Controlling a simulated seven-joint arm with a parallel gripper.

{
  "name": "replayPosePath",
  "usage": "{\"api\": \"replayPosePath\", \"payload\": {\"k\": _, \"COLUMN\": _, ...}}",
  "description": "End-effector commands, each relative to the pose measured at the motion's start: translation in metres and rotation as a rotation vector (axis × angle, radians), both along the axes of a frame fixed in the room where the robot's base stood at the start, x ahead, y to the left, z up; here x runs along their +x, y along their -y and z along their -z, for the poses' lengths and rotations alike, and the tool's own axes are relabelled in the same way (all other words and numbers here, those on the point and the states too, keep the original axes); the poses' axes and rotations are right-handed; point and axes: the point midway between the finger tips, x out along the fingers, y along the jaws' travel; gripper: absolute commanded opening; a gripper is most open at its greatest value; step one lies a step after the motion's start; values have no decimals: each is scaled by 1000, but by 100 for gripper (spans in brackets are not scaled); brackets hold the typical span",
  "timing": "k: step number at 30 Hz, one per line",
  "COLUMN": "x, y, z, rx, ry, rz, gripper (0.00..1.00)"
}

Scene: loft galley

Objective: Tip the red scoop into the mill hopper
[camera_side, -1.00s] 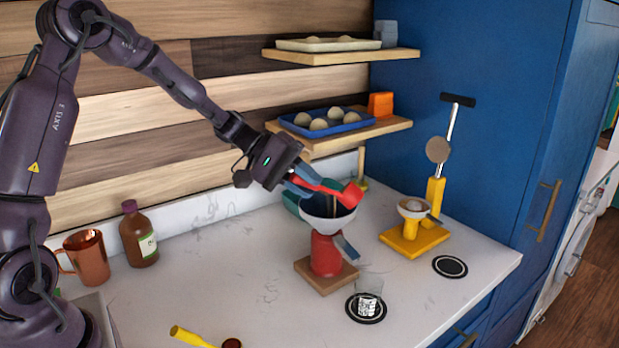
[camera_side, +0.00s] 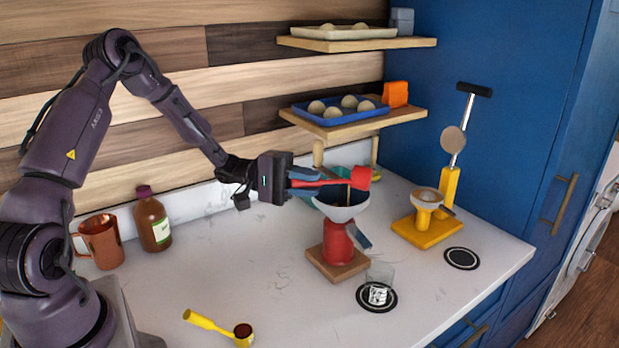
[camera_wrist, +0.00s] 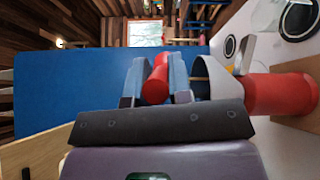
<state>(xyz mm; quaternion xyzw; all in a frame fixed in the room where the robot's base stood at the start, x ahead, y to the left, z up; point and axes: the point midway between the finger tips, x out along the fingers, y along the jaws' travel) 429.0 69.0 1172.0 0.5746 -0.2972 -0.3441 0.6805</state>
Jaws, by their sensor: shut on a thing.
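My gripper (camera_side: 305,180) is shut on the handle of the red scoop (camera_side: 361,178). The scoop's head is over the right part of the pale hopper (camera_side: 345,212) of the red mill (camera_side: 337,243), above its rim. The handle looks nearly level; the head's exact tilt is hard to tell. A thin brown streak shows between the scoop and the dark hopper opening; I cannot tell if it is falling contents. The wrist view shows the red handle (camera_wrist: 156,82) between both fingers, with the hopper (camera_wrist: 214,76) and red mill body (camera_wrist: 280,97) to the right.
A glass (camera_side: 379,288) stands on a dark coaster in front of the red mill. A yellow mill (camera_side: 425,232) is to the right, and a yellow scoop (camera_side: 222,329) with dark contents lies at the front. A shelf (camera_side: 352,128) hangs behind. A bottle (camera_side: 152,222) and copper mug (camera_side: 102,242) stand left.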

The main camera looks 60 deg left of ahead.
Motion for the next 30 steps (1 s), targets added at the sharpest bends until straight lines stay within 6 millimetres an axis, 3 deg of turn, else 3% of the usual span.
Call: {"api": "replayPosePath", "payload": {"k": 30, "x": -3, "y": -4, "z": 40, "rx": -464, "ry": 323, "rz": -1, "gripper": 0}}
